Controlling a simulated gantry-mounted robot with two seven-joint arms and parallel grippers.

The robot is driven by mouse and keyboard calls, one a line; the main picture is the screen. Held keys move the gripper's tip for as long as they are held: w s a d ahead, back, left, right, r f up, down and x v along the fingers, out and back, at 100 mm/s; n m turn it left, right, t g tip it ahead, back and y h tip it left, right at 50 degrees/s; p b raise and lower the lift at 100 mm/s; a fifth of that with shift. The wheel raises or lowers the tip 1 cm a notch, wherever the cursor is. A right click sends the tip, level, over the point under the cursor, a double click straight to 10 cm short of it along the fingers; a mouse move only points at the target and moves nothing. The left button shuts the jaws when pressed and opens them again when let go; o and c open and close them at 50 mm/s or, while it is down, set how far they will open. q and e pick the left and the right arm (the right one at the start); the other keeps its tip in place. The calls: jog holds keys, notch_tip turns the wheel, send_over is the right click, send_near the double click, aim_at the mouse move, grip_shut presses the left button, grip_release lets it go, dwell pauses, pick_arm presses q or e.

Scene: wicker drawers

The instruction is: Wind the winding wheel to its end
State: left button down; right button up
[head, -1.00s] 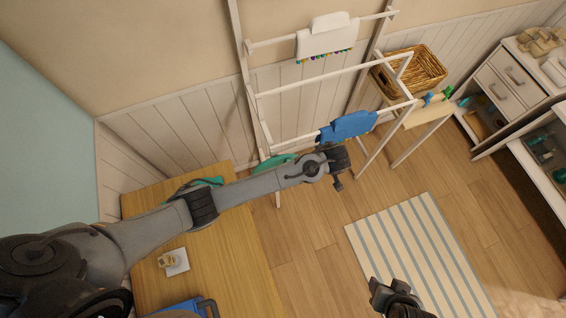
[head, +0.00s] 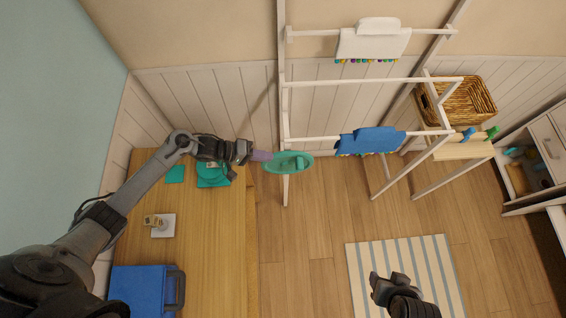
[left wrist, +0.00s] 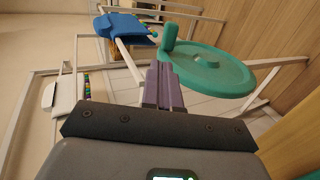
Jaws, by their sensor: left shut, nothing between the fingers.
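The winding wheel (head: 297,168) is a round teal disc on the rack's left post, beside the table. In the left wrist view the wheel (left wrist: 215,75) fills the upper right, and its upright peg handle (left wrist: 170,38) stands near the rim. My left gripper (head: 270,156) is at the wheel's left side, its purple fingers shut and empty. In the left wrist view the fingertips (left wrist: 160,66) point toward the peg; whether they touch it or the disc I cannot tell. My right gripper (head: 390,288) is low over the striped rug, away from the wheel; its opening is unclear.
The white drying rack (head: 375,82) carries a blue cloth (head: 368,140) and a white cloth (head: 372,42). A wooden table (head: 215,235) holds a blue case (head: 138,290) and teal items. A wicker basket (head: 470,100) is at right. The floor around the striped rug (head: 405,262) is clear.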

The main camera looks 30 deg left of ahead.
aim_at(297, 164)
pick_arm(q)
jog(key=x, duration=0.6)
jog(key=f+x, duration=0.1)
jog(key=x, duration=0.3)
jog(key=shift+s+a+b, duration=0.1)
jog(key=shift+s+b, duration=0.3)
